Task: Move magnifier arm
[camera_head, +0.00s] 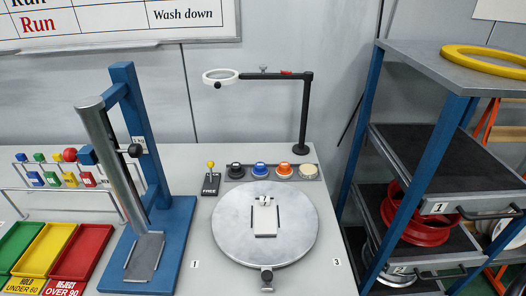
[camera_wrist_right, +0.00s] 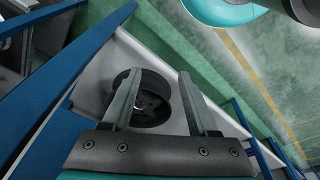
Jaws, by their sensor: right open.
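The magnifier is a pale-rimmed ring lens (camera_head: 220,77) on a black arm (camera_head: 270,76) that reaches left from a black upright post at the back of the bench. The lens hangs behind and left of the round metal turntable (camera_head: 222,228), well above the bench. Neither gripper shows in the head view. In the right wrist view my right gripper (camera_wrist_right: 159,76) is open with nothing between its fingers, pointed at a dark spoked wheel (camera_wrist_right: 150,100) on a pale surface beyond them. The magnifier does not show in the right wrist view.
A blue press-like stand (camera_head: 165,235) with a slanted metal cylinder rises left of the turntable. Several coloured buttons (camera_head: 260,169) line the bench behind the turntable. A blue-framed shelf unit (camera_head: 440,135) holding a red wheel stands at the right. Coloured trays lie at the left.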

